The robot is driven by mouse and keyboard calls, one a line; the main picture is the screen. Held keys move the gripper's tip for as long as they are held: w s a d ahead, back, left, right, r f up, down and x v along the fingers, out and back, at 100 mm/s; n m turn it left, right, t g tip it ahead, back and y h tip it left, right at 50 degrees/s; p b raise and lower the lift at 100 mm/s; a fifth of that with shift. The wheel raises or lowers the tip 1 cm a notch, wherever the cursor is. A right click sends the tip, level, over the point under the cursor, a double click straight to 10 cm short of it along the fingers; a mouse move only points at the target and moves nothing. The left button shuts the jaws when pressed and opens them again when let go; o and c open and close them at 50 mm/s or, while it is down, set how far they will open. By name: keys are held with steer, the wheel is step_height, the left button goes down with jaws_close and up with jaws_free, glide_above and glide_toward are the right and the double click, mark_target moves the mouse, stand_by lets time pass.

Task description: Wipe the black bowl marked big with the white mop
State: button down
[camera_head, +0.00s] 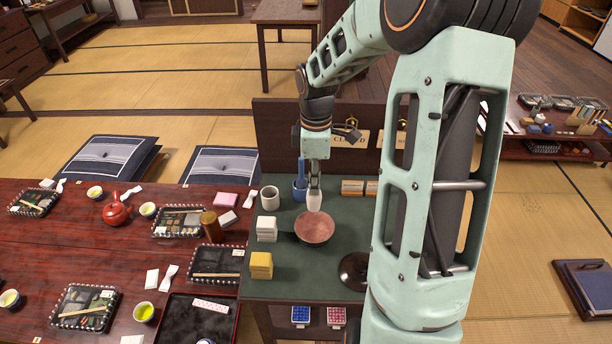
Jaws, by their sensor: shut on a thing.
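My gripper (314,184) points down over the green-topped stand and is shut on a white, rounded piece that looks like the white mop (314,201). The mop's lower end is at the far rim of a reddish-brown round bowl (315,229); I cannot tell whether it touches. A black round bowl (353,271) sits nearer and to the right, beside my arm, which may cover part of its right side. No "big" marking is readable on either bowl.
On the green stand (296,284) are white blocks (266,229), yellow blocks (261,265), a grey cup (270,198) and a blue holder (300,190). A dark panel with a partly hidden sign (350,139) rises behind. The red table (105,240) with lunch boxes adjoins left.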

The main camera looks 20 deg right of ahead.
mark_target(316, 199)
steer(key=shift+s+d, duration=0.1)
steer(key=shift+s, duration=0.15)
steer(key=shift+f, duration=0.15)
step_height(316, 199, down, 5)
steer(key=b, duration=0.4)
steer(key=shift+b, duration=0.4)
steer(key=shift+f+b, duration=1.7)
steer(key=shift+f, duration=1.1)
steer(key=shift+f+b, duration=0.35)
steer(key=shift+f, duration=0.25)
steer(key=shift+r, duration=0.1)
steer(key=n+p, duration=0.5)
steer(key=n, duration=0.1)
steer(key=shift+w+n+p, duration=0.15)
steer(key=shift+n+p, duration=0.15)
steer(key=shift+n, duration=0.1)
